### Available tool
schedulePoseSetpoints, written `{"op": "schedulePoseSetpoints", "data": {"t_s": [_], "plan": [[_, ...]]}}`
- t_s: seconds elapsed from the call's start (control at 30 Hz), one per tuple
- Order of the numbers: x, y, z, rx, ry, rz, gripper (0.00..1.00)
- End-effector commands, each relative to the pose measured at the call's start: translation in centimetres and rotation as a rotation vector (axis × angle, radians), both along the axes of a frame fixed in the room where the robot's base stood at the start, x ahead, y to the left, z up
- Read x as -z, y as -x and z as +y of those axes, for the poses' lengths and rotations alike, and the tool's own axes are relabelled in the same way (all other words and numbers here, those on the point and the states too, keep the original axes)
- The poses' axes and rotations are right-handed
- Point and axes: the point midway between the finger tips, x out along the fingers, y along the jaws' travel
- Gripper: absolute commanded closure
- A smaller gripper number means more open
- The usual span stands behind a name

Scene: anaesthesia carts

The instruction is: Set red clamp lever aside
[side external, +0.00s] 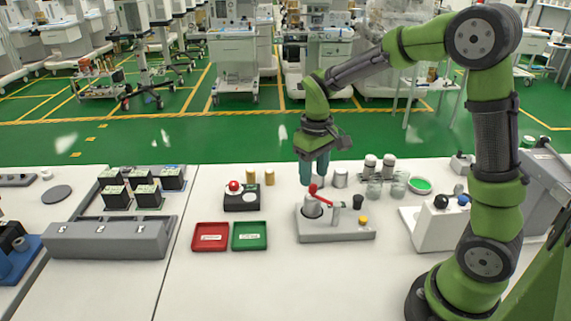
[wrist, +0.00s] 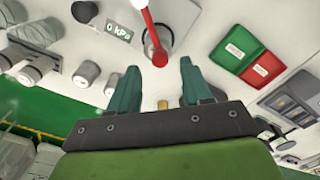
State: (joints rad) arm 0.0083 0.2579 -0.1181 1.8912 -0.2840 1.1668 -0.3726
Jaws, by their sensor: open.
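The red clamp lever (side external: 322,199) lies across the top of a grey clamp fixture (side external: 338,235) on the white table. In the wrist view the lever (wrist: 151,34) runs down from the top edge, and its rounded end sits just ahead of the gap between my fingers. My gripper (side external: 316,183) is open and empty, with its teal fingers pointing down just above and behind the lever. In the wrist view my gripper (wrist: 160,72) shows both fingers spread to either side of the lever's end. I cannot tell whether they touch it.
A red tray (side external: 196,244) and a green tray (side external: 263,244) lie left of the fixture. A black box with a red knob (side external: 234,187) stands behind them. Metal cylinders and glass jars (side external: 374,190) stand to the right. The table's front middle is clear.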

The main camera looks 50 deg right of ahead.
Motion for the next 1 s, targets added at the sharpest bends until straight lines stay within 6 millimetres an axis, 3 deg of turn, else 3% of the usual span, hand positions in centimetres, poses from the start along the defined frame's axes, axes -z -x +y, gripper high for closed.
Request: {"op": "schedulePoseSetpoints", "data": {"t_s": [0.23, 0.6, 0.93, 1.0], "plan": [[3.1, 0.0, 0.0, 0.001, 0.000, 0.001, 0.51], [3.7, 0.0, 0.0, 0.001, 0.000, -0.001, 0.51], [3.6, 0.0, 0.0, 0.001, 0.000, -0.001, 1.00], [3.6, 0.0, 0.0, 0.001, 0.000, -0.001, 1.00]]}}
